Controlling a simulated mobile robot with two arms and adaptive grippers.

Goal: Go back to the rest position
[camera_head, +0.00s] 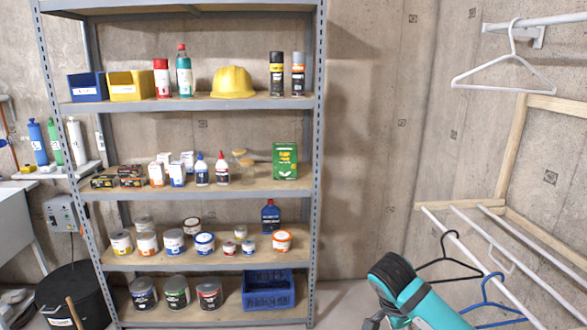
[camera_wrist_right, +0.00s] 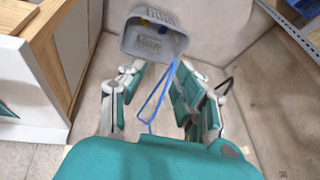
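My right arm, teal and black, comes into the head view at the lower right; its gripper does not show clearly there. In the right wrist view my right gripper (camera_wrist_right: 158,76) has its two teal-padded fingers spread apart. A blue hanger (camera_wrist_right: 155,100) shows in the gap between them, and I cannot tell its distance from the fingers. In the head view a blue hanger (camera_head: 487,300) hangs by the rack at the lower right, close to my right arm. My left gripper is not in view.
A metal shelf (camera_head: 205,186) with cans and bottles stands against the wall. A rack with white bars (camera_head: 480,250) carries a black hanger (camera_head: 447,262). A white hanger (camera_head: 505,77) hangs above. A grey basket (camera_wrist_right: 153,35) lies beyond the right fingers.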

